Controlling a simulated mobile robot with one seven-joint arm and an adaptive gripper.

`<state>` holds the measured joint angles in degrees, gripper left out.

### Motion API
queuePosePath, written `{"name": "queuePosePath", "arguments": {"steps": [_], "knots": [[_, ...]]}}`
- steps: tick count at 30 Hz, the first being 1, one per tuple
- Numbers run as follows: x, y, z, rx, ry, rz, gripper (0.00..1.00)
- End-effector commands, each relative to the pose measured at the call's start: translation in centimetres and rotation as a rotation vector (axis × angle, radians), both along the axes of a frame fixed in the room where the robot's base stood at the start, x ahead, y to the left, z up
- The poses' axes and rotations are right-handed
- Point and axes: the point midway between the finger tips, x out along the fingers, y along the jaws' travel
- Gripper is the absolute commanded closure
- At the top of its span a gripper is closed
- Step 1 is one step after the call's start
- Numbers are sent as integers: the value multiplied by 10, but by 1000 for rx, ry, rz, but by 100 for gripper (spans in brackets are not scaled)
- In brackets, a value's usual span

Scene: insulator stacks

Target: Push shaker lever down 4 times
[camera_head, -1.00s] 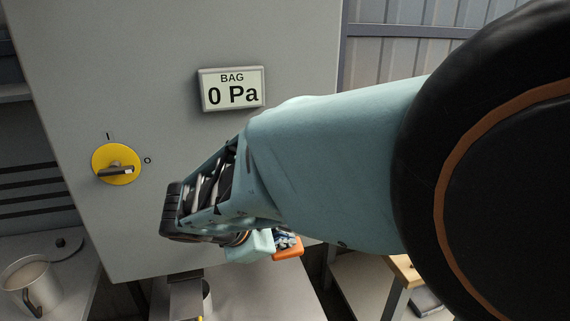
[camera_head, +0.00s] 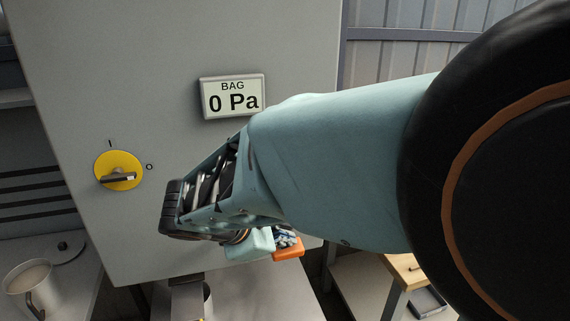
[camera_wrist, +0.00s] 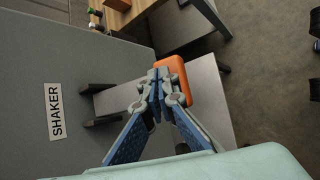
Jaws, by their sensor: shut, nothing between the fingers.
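My gripper (camera_wrist: 157,88) is shut, its blue fingers meeting with nothing between them. An orange block-like handle (camera_wrist: 184,72), which looks like the shaker lever's grip, lies right at the fingertips in the wrist view. The fingertips overlap its edge; I cannot tell whether they touch it. The handle also shows in the head view (camera_head: 288,252), low behind my wrist. The lever's arm is mostly hidden. A SHAKER label (camera_wrist: 55,111) is on the grey cabinet panel, with dark brackets (camera_wrist: 100,121) sticking out near it.
The grey cabinet (camera_head: 150,60) carries a display (camera_head: 233,97) reading BAG 0 Pa and a yellow rotary switch (camera_head: 118,171). A metal pot (camera_head: 30,285) stands at lower left. A grey bench top (camera_wrist: 205,115) lies below the gripper. Open floor is at right in the wrist view.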

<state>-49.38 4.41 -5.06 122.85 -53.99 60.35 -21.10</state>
Motion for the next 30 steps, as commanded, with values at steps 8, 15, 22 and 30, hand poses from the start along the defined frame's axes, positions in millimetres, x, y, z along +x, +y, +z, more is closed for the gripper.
{"name": "queuePosePath", "arguments": {"steps": [8,15,22,30], "knots": [[1,1,20,2,0,2,100],[1,1,34,2,0,2,100],[1,0,42,1,-1,1,100],[1,0,41,1,-1,1,100]]}}
